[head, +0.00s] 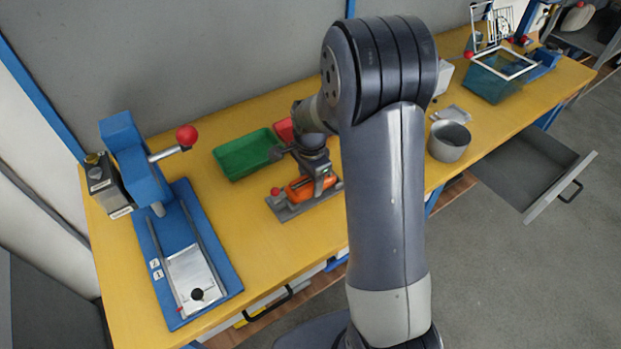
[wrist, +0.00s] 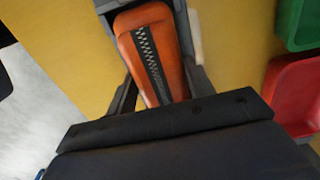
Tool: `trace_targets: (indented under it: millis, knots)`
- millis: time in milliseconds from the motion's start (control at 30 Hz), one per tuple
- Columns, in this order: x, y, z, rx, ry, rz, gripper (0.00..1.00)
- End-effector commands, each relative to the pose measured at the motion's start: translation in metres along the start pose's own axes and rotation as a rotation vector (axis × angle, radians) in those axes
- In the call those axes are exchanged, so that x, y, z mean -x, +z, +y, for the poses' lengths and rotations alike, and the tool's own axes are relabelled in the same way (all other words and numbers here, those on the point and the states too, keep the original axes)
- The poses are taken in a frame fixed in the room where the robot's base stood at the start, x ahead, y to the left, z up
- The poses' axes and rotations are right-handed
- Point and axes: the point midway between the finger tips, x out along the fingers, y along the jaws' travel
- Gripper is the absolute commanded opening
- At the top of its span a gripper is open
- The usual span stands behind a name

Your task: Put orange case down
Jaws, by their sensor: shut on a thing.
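The orange case (head: 299,190) is at my gripper, over a grey fixture (head: 283,209) with a red knob on the yellow bench. In the wrist view the orange case (wrist: 150,45), with a dark toothed strip along its top, lies between my gripper's fingers (wrist: 160,85). My gripper (head: 318,180) is shut on the case. Whether the case touches the fixture cannot be told, as my wrist hides part of it.
A green tray (head: 246,155) and a red tray (head: 284,131) are behind the gripper. A blue press (head: 190,245) stands at the left. A grey pot (head: 448,142) and an open drawer (head: 525,165) are at the right. Bare bench lies between press and fixture.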

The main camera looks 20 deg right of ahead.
Motion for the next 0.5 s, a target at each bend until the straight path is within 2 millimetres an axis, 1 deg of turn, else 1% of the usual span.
trace_targets:
  millis: [133,233,267,500]
  knots:
    - [0.0001,0.0000,-0.0001,0.000,0.000,0.000,0.26]
    - [-0.0035,0.0000,0.0000,0.000,0.000,0.000,0.26]
    - [-0.0035,0.0000,0.0000,0.000,0.000,0.000,0.51]
    - [-0.0024,0.0000,0.0001,0.000,0.000,0.000,0.71]
